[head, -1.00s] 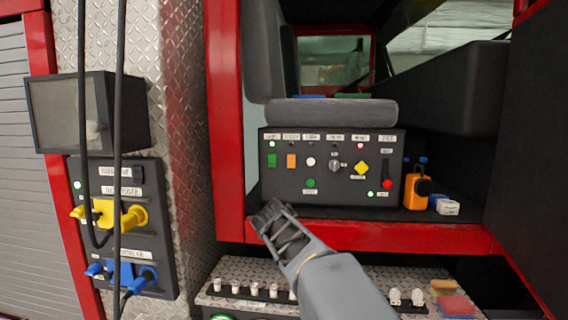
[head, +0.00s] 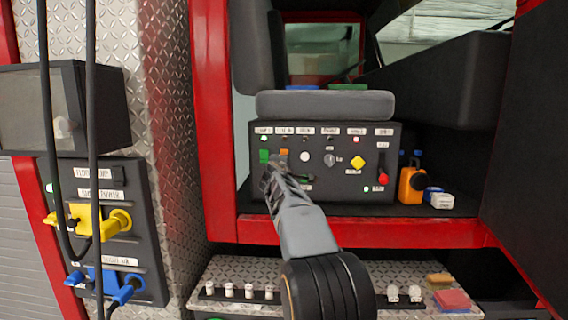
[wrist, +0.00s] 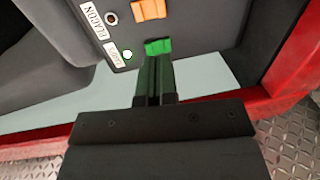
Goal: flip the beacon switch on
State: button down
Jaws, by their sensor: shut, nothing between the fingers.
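The black control panel (head: 380,196) sits in the red-framed bay. Its orange rocker switch (head: 283,153) is second from the left. In the wrist view this orange switch (wrist: 150,9) lies at the top, in line with a label that appears to read BEACON (wrist: 92,18) and an unlit lamp (wrist: 111,18). The green rocker (head: 264,155) is left of it, with a lit green lamp (wrist: 127,55). My gripper (head: 270,168) is shut and empty in front of the panel's lower left. In the wrist view its fingertips (wrist: 156,60) are just below the green switch (wrist: 158,46); contact cannot be told.
A red lever (head: 382,178), a yellow knob (head: 358,162) and other controls share the panel. A grey cushion (head: 325,105) overhangs it. An orange device (head: 411,186) stands to the right. The red frame (head: 360,232) edges the bay below. Cables hang at the left.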

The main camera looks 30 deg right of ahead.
jog(key=p+x, duration=0.9)
jog(key=x, duration=0.4)
jog(key=shift+w+d+p, duration=0.2)
jog(key=shift+p, duration=0.15)
jog(key=shift+a+f, duration=0.1)
